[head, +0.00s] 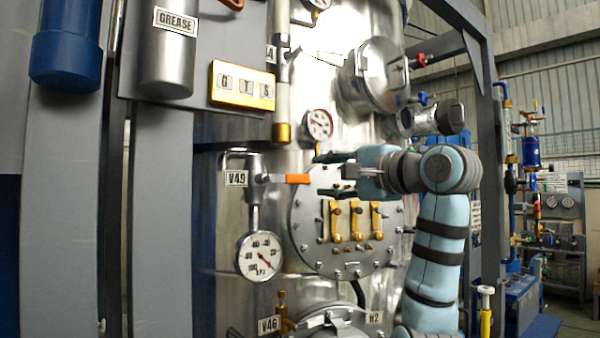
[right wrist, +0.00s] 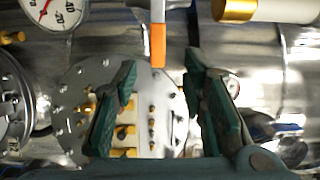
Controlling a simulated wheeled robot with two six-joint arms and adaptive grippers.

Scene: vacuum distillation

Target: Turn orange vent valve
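The orange vent valve handle (head: 298,179) points right from the valve body beside the V49 label (head: 236,178). In the right wrist view the orange handle (right wrist: 158,45) hangs from the top, its free end in line with the gap between the fingers. My right gripper (head: 343,165) is to the right of the handle, in front of the round flange, with space showing between them. In the right wrist view my right gripper (right wrist: 159,68) has its two green fingers spread and nothing held between them. My left gripper is not in view.
A pressure gauge (head: 260,256) hangs below the valve. The bolted round flange (head: 311,236) with brass clamps (head: 356,222) lies behind and below my gripper. A smaller gauge (head: 318,125) is above. A grey post (head: 160,220) stands at the left.

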